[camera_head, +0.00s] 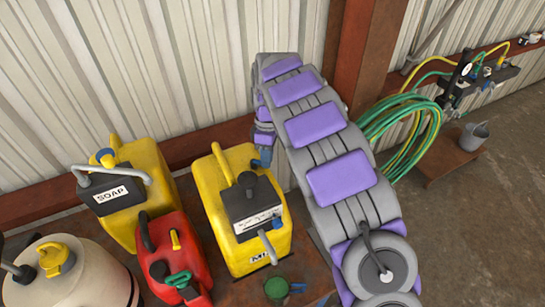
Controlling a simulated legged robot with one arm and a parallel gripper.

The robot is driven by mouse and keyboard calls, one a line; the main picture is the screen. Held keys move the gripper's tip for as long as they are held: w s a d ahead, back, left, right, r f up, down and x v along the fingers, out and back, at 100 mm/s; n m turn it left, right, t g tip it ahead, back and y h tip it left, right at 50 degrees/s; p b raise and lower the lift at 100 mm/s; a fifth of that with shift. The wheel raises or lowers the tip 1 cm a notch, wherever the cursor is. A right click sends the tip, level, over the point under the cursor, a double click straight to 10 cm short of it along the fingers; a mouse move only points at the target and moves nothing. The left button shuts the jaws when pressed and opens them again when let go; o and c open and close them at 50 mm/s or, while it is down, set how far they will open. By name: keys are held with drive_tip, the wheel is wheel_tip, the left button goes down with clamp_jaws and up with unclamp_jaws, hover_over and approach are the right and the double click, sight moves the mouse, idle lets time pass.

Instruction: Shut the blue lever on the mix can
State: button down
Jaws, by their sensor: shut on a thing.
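The mix can (210,195) is a yellow can in the middle, with a black box (245,203) on top and a grey spout at its front. Part of its label shows; the rest is hidden by the spout. A small blue part (277,223) sits at the right side of the black box. My gripper (262,158) hangs at the can's back right corner, small and partly hidden. It appears shut on a small blue piece there; I cannot tell whether this piece belongs to the can.
A yellow soap can (150,170), a red can (177,260) and a cream container (75,283) stand to the left. A green-capped item (278,288) is in front. My arm fills the middle right. Green hoses (400,130) and a grey bucket (474,135) are farther right.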

drive_tip(key=m, duration=0.2)
drive_tip(key=s+a+m+y+b, duration=0.1)
drive_tip(key=m, duration=0.1)
drive_tip(key=shift+s+a+r+m+t, duration=0.1)
drive_tip(key=shift+a+r+m+t, duration=0.1)
drive_tip(key=shift+m+t, duration=0.1)
drive_tip(key=m, duration=0.3)
drive_tip(key=shift+s+a+t, duration=0.3)
drive_tip(key=shift+s, duration=0.1)
drive_tip(key=shift+a+m, duration=0.25)
drive_tip(key=shift+m, duration=0.95)
drive_tip(key=shift+y, duration=0.3)
